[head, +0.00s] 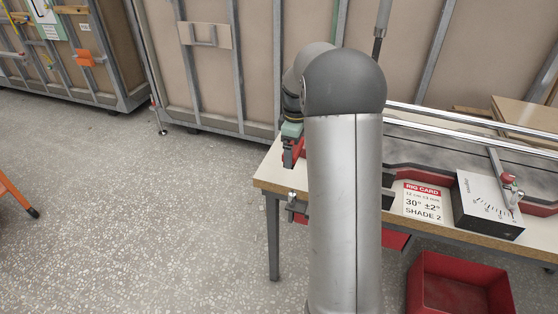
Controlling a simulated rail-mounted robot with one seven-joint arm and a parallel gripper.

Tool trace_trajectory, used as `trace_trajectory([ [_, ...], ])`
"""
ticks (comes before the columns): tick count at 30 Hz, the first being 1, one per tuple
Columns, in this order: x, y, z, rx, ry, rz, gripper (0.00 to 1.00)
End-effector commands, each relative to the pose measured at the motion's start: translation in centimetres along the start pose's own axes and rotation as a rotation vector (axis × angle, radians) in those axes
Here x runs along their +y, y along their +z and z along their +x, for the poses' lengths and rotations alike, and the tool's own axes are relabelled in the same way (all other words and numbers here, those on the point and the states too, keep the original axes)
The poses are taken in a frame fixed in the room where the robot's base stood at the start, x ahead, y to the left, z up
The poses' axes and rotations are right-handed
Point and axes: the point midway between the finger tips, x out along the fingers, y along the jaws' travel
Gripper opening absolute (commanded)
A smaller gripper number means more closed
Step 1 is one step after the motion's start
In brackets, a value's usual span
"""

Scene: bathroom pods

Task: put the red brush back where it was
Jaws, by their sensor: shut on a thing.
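My gripper (290,151) shows just left of my arm, low over the left end of the workbench. It is small in the picture and partly hidden by the arm. A red piece shows at its fingers, which I take to be the red brush (299,150); its bristles and full shape cannot be made out. The gripper is shut on it. Whether the brush touches the bench top cannot be told.
The workbench (269,172) carries a rig with metal rails (455,119), a rig card (423,201) and a dial box (487,204). A red bin (460,284) stands below its front. Framed panels (275,60) stand behind.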

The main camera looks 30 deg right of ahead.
Motion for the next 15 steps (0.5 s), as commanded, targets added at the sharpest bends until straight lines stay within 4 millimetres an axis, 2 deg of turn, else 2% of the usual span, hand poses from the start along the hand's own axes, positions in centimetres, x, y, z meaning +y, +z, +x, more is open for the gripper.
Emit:
trace_trajectory([
  [3, 1.8, -2.6, 1.2, -0.001, -0.002, -0.002, 0.74],
  [6, 2.6, -3.8, 3.5, -0.002, -0.004, -0.001, 0.74],
  [10, 3.6, -5.2, 5.4, -0.001, -0.002, 0.001, 0.74],
  [15, 4.2, -5.9, 6.5, 0.0, 0.0, 0.002, 0.74],
])
